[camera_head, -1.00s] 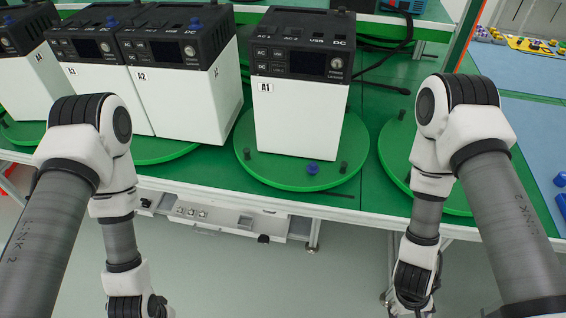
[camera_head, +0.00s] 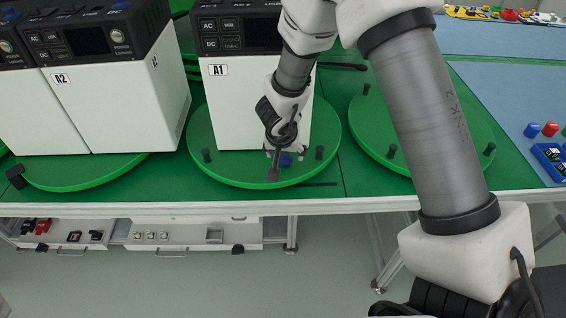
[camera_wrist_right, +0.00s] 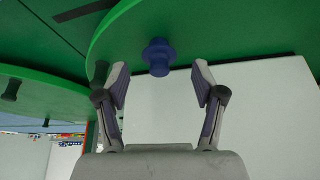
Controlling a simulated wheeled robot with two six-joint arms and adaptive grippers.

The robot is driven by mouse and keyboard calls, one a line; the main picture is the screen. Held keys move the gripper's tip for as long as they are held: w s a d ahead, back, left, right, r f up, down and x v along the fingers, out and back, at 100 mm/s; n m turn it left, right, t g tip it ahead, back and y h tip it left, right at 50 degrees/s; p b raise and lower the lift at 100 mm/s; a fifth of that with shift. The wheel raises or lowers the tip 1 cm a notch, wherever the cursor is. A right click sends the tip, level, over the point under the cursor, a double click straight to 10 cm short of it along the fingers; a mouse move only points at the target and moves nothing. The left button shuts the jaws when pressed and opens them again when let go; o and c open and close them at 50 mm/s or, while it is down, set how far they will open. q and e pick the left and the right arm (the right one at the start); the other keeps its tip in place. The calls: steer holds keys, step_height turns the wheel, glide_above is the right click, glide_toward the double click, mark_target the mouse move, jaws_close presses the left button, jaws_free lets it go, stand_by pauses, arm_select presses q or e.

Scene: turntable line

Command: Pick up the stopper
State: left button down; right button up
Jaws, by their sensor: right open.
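The stopper (camera_head: 286,159) is small and blue. It stands on the green turntable (camera_head: 230,176) in front of the white box marked A1 (camera_head: 232,110), and my right gripper partly hides it in the head view. My right gripper (camera_head: 284,154) reaches down in front of the box. In the right wrist view the stopper (camera_wrist_right: 158,57) shows a wide collar, and the open fingers of the gripper (camera_wrist_right: 160,76) are on either side of its line, with clear space between each finger and it. My left gripper is not in view.
Dark pegs (camera_head: 206,156) and (camera_head: 319,152) stand on the turntable near the stopper. Box A2 (camera_head: 120,100) is at the left. Another green turntable (camera_head: 460,150) with pegs is at the right. A blue tray (camera_head: 551,160) is at the far right.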

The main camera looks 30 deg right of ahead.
mark_target(286, 155)
steer(key=shift+b+x, duration=0.35)
steer(key=shift+x, duration=0.8)
steer(key=shift+d+f, duration=0.1)
steer(key=shift+f, duration=0.25)
steer(key=shift+w+d, duration=0.1)
steer(key=c, duration=0.9)
steer(key=shift+r, duration=0.15)
